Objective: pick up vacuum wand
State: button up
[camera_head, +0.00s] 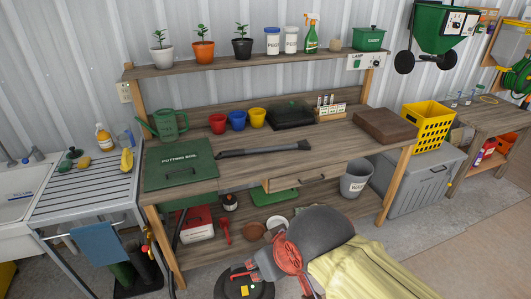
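A long dark grey wand (262,149) lies flat on the wooden workbench (225,174), near its middle. It looks like the vacuum wand, with a wider end to the left and a flared end to the right. It lies in front of the colored pots and to the right of the green potting soil lid (180,165). Nothing covers it.
A black tray (291,114), a test-tube rack (325,108), a brown block (384,126) and a green watering can (168,124) stand around the wand. A drawer (294,180) sits below the bench top. A dark grey and red object (322,232) and yellow cloth (365,272) fill the lower foreground.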

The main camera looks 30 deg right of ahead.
aim_at(303, 144)
jog(key=l+u, duration=0.25)
jog(key=l, duration=0.35)
jog(key=l+u, duration=0.2)
jog(key=l, duration=0.4)
jog(key=l+u, duration=0.25)
jog(key=l, duration=0.35)
jog(key=k+l+u, duration=0.2)
jog(key=l, duration=0.35)
jog(key=i+l+u, duration=0.3)
jog(key=l, duration=0.3)
jog(key=i+l+u, duration=0.1)
jog(key=i+l, duration=0.15)
jog(key=i+l+u, duration=0.15)
jog(key=l, duration=0.3)
jog(key=i+l+u, duration=0.15)
jog(key=l, duration=0.25)
jog(key=i+l, duration=0.15)
